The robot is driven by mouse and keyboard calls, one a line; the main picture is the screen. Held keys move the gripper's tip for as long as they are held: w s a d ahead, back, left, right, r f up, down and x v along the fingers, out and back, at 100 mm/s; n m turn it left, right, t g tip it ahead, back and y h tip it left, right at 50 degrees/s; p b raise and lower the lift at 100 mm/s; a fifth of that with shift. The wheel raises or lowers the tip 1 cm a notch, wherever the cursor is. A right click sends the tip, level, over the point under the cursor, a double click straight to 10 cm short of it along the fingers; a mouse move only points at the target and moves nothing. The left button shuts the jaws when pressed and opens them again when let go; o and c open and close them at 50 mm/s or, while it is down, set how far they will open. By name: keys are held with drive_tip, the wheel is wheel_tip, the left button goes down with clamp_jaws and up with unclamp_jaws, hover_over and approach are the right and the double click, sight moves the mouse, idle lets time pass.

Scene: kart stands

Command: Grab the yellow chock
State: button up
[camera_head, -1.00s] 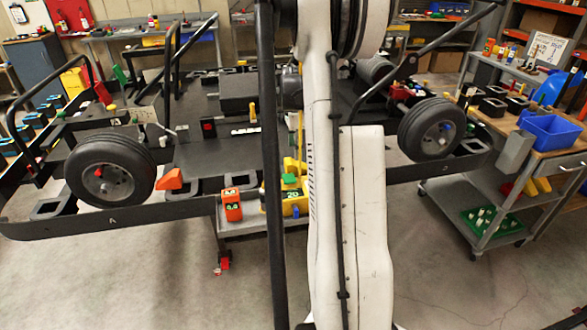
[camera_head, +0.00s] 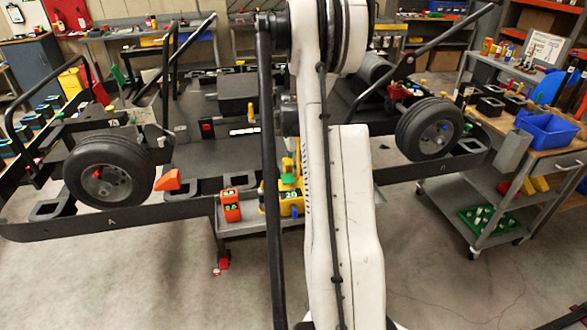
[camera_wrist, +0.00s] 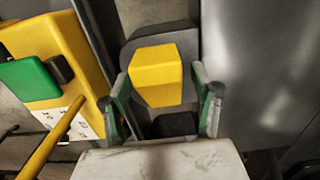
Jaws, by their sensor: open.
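In the wrist view the yellow chock (camera_wrist: 157,75) is a block with a bevelled lower end, resting against a dark grey holder. My gripper (camera_wrist: 160,82) is open, with one finger on each side of the chock's lower part. Small gaps seem to show between the fingers and the chock; I cannot tell whether either touches. In the head view my white arm stands in front of this place, and I cannot make out the gripper or this chock there.
A yellow box (camera_wrist: 62,50) with a green block (camera_wrist: 28,78) stands close left of my gripper. A yellow bar crosses the lower left. A grey flat surface (camera_wrist: 255,60) lies to the right. In the head view an orange box (camera_head: 231,205) stands beside the yellow box (camera_head: 291,204).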

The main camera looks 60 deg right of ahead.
drive_tip(key=c, duration=1.3)
